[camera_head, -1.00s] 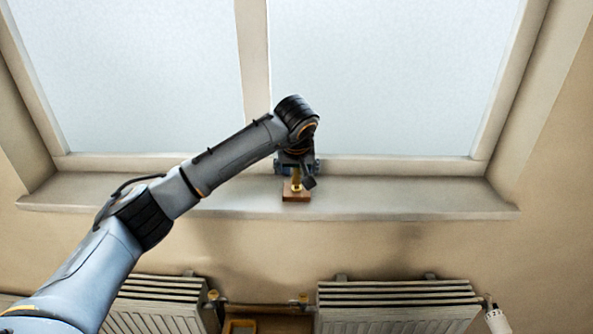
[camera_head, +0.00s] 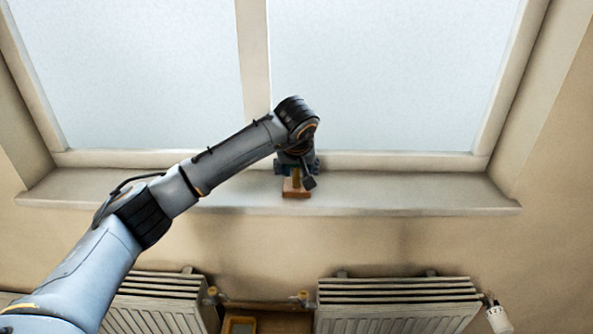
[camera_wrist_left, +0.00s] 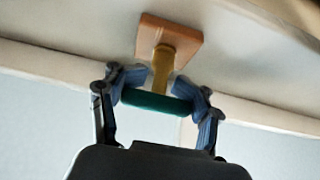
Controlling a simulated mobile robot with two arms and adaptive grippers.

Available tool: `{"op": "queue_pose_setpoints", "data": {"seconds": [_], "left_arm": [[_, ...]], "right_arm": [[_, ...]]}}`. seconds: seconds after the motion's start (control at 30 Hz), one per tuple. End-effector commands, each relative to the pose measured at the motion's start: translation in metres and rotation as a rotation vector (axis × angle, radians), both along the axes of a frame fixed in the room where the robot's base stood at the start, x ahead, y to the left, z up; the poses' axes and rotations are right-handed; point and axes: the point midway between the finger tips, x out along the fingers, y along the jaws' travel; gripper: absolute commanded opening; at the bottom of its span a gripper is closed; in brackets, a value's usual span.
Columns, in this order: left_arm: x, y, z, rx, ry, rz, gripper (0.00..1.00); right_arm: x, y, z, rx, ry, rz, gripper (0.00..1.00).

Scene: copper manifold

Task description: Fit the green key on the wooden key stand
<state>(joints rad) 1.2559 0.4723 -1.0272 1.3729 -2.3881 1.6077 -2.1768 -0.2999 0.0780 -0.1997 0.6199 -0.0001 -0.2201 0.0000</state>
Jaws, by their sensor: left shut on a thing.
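The wooden key stand (camera_head: 297,194) is a square reddish-brown block on the window sill, with a brass post (camera_wrist_left: 161,65) rising from it. My left gripper (camera_head: 297,165) is directly above the stand in the head view. In the left wrist view, my left gripper (camera_wrist_left: 158,95) is shut on the green key (camera_wrist_left: 156,101), a dark green bar lying across between the fingertips. The key is at the free end of the post; I cannot tell whether it touches or is seated. The key is hidden in the head view. My right gripper is not in view.
The pale window sill (camera_head: 420,193) is clear on both sides of the stand. The window (camera_head: 385,80) is close behind my gripper. Below the sill are two radiators (camera_head: 395,297) (camera_head: 160,300) with brass pipework (camera_head: 258,304) between them.

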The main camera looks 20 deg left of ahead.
Motion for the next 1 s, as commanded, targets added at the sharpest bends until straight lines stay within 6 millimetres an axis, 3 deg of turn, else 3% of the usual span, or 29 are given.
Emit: {"op": "queue_pose_setpoints", "data": {"seconds": [0.03, 0.07, 0.23, 0.67, 1.0], "left_arm": [[0.0, 0.0, -0.001, 0.0, -0.001, 0.0, 0.26], [0.0, 0.0, -0.001, 0.0, -0.001, 0.0, 0.56], [0.0, 0.0, 0.0, 0.0, -0.001, 0.0, 0.89], [-0.002, -0.001, 0.005, 0.0, -0.001, 0.0, 0.89], [-0.033, -0.01, 0.063, 0.0, -0.006, -0.001, 0.89]], "right_arm": [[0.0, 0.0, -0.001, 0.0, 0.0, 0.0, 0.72], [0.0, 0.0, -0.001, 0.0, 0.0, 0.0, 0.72], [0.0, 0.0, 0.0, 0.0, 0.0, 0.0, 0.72], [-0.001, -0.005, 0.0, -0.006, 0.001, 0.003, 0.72], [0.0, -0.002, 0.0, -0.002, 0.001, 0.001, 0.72]]}}
